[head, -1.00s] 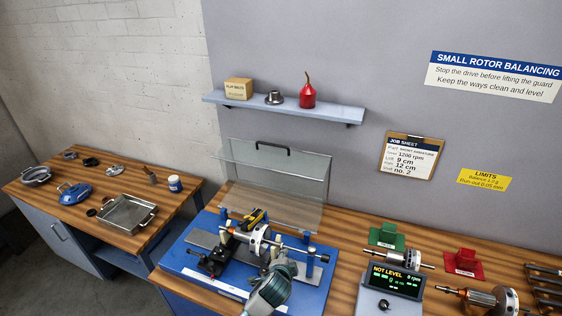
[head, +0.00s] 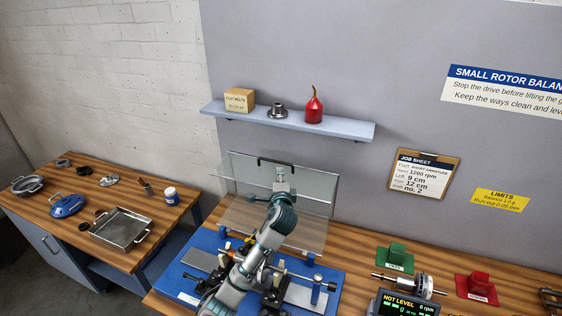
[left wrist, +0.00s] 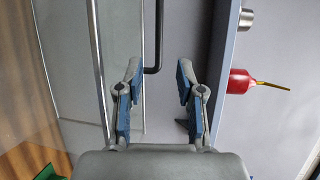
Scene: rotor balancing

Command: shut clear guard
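The clear guard (head: 305,205) stands raised at the back of the blue balancing machine (head: 325,277), with its black handle (head: 262,160) on the top edge. My left gripper (head: 282,170) is up in front of the guard, close to the right end of the handle. In the left wrist view the gripper (left wrist: 159,75) is open, and the black handle (left wrist: 159,35) shows just beyond the fingertips, nearer the left finger. Nothing is held between the fingers. My left arm hides part of the guard and of the machine. My right gripper is not in view.
A wall shelf (head: 345,127) with a box, a metal part and a red oil can (head: 313,105) is above and behind the guard. A side bench (head: 95,180) is at left.

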